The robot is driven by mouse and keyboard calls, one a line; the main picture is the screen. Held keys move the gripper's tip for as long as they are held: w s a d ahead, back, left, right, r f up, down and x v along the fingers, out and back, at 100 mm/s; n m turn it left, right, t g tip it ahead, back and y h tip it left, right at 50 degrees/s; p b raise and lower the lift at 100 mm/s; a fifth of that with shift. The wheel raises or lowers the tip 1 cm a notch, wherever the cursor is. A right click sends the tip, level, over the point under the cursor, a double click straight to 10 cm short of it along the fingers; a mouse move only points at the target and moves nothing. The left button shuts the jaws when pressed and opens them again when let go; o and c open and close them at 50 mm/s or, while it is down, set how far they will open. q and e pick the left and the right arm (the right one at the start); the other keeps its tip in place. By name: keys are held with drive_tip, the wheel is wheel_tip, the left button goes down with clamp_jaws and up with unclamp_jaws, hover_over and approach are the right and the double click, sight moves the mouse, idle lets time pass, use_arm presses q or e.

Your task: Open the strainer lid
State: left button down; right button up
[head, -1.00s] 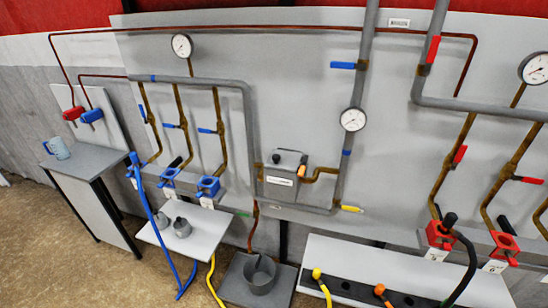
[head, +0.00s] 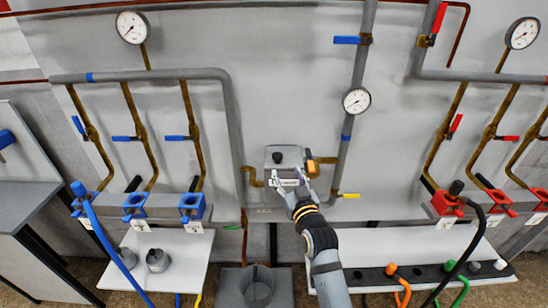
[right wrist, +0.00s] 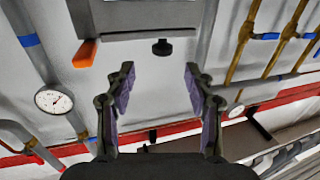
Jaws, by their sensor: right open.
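The strainer is a grey box (head: 273,173) on the pipework at the middle of the wall panel in the head view. A black knob (head: 278,158) sits on its top, where the lid appears shut. My right gripper (head: 287,180) is in front of the box and hides part of its front and label. In the right wrist view, which looks upside down, the box (right wrist: 150,18) is at the top edge. Its black knob (right wrist: 162,47) shows beyond and between the open, empty fingers (right wrist: 158,75), apart from them. My left gripper is not in view.
An orange handle (head: 310,167) is close beside the strainer on the right; it also shows in the wrist view (right wrist: 85,53). Pipes, gauges (head: 356,101) and blue, red and yellow valve handles surround it. Below are a white shelf (head: 185,250) and a grey container (head: 257,286).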

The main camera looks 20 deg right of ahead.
sight(279, 160)
drive_tip(key=w+p, duration=0.1)
drive_tip(key=w, duration=0.7)
drive_tip(key=shift+w+a, duration=0.15)
drive_tip(key=shift+w, duration=0.25)
drive_tip(key=shift+w+f, duration=0.1)
drive_tip(key=shift+w, duration=0.4)
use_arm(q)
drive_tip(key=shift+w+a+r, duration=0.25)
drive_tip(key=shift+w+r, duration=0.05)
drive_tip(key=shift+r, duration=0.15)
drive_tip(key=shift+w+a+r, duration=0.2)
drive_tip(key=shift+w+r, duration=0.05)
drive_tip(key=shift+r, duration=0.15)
use_arm(e)
drive_tip(key=shift+c, duration=0.2)
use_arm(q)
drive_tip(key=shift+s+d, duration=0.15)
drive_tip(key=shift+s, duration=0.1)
use_arm(e)
clamp_jaws()
use_arm(q)
drive_tip(key=shift+p, duration=0.3)
